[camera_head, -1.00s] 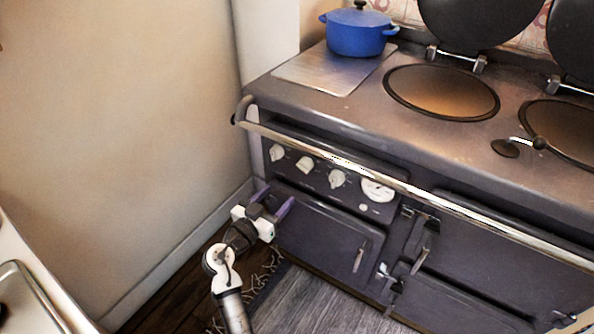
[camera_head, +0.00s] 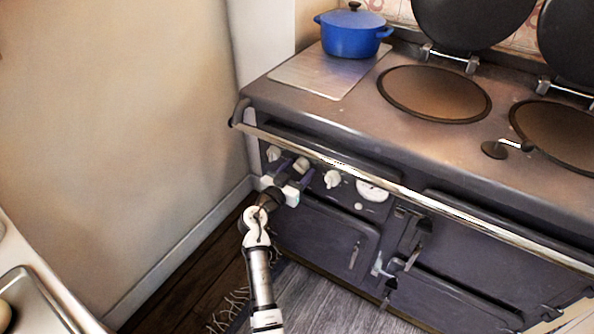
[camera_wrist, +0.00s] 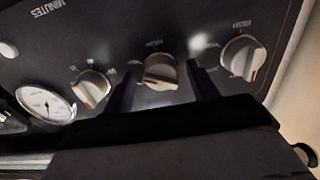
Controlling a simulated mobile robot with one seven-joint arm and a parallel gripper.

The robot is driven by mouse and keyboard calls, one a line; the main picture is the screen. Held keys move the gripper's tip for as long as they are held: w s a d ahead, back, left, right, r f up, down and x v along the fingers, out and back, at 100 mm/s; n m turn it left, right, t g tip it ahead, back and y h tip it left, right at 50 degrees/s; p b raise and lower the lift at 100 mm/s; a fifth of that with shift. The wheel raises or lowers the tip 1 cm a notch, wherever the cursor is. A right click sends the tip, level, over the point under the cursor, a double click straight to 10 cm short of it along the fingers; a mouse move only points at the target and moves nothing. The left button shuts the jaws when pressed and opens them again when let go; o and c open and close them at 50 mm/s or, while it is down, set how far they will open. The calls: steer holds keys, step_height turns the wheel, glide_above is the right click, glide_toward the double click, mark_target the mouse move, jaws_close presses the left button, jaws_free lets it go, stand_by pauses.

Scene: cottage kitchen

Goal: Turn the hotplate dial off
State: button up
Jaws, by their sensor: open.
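Three cream dials sit in a row on the dark front panel of the range; labels are too small to read, so I cannot tell which one is the hotplate dial. In the head view they are the left dial (camera_head: 273,153), the middle dial (camera_head: 302,164) and the right dial (camera_head: 332,179). My gripper (camera_head: 287,172) is open at the panel. The wrist view is turned over: the middle dial (camera_wrist: 160,72) shows between my gripper's fingers (camera_wrist: 163,86), with gaps on both sides. The other dials (camera_wrist: 242,57) (camera_wrist: 92,88) lie outside the fingers.
A round white gauge (camera_head: 372,190) is right of the dials. A metal rail (camera_head: 340,163) runs above them along the range's front edge. A blue pot (camera_head: 352,35) stands on top. A wall (camera_head: 130,130) is close on the left.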

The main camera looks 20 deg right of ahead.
steer(key=c, duration=1)
steer(key=n+p, duration=0.1)
steer(key=n, duration=1.6)
steer(key=shift+s+r+p, duration=0.1)
steer(key=shift+r+p, duration=0.05)
steer(key=shift+p, duration=0.2)
steer(key=n+p, duration=0.2)
steer(key=n, duration=0.1)
steer(key=shift+n, duration=0.4)
steer(key=shift+n+p, duration=0.75)
steer(key=shift+n, duration=0.75)
